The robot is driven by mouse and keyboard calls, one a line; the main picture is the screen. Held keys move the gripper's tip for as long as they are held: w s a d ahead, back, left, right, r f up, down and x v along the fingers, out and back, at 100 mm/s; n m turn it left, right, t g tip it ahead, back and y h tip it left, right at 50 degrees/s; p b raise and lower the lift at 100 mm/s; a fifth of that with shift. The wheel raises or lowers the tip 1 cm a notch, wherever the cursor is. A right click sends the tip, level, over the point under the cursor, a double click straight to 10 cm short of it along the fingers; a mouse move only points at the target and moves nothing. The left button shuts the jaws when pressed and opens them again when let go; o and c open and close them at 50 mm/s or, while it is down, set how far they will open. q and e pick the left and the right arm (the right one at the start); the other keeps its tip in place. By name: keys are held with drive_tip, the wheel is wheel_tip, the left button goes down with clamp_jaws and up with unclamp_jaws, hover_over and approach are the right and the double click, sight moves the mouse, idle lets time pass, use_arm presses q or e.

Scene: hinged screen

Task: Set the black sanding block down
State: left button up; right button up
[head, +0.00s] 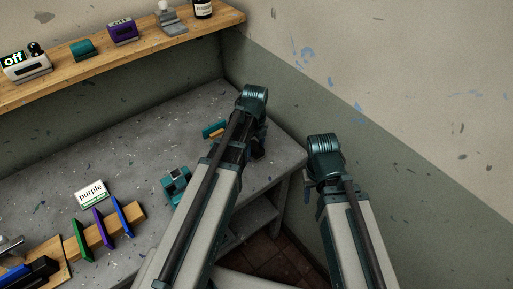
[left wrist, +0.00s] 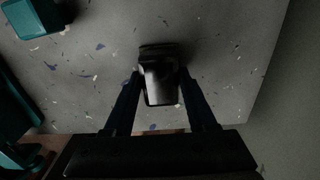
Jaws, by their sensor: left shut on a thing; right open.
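The black sanding block (left wrist: 160,82) is between the fingers of my left gripper (left wrist: 160,92) in the left wrist view. The gripper is shut on it, over the speckled grey bench top (left wrist: 225,70). A dark shadow lies right at the block; I cannot tell whether it touches the bench. In the head view my left gripper (head: 258,150) is near the bench's right end, and my arm hides most of the block. My right gripper (head: 312,188) is to the right, beyond the bench edge; it is open and its fingers are mostly hidden.
A teal tool (head: 174,186) and a teal-and-orange piece (head: 214,131) are left of my left arm. A wooden rack (head: 135,211) holds green, purple and blue plates beside a "purple" card (head: 91,194). A wooden shelf (head: 150,47) with several items runs along the wall.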

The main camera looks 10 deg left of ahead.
sight(256, 146)
use_arm(q)
drive_tip(key=shift+d+f, duration=0.1)
drive_tip(key=shift+f, duration=0.1)
drive_tip(key=o, duration=1.2)
drive_tip(key=shift+r, duration=0.1)
drive_tip(key=shift+r, duration=0.1)
wheel_tip(256, 146, up, 12)
drive_tip(key=p, duration=1.2)
drive_tip(key=s+d+n, duration=0.5)
drive_tip(key=s+n, duration=0.2)
drive_tip(key=n, duration=0.4)
drive_tip(key=s+d+n+y, duration=0.1)
drive_tip(key=s+d+n, duration=0.4)
drive_tip(key=n, duration=0.5)
drive_tip(key=shift+s+d+n, duration=0.2)
drive_tip(key=shift+s+n, duration=0.2)
drive_tip(key=shift+s, duration=0.75)
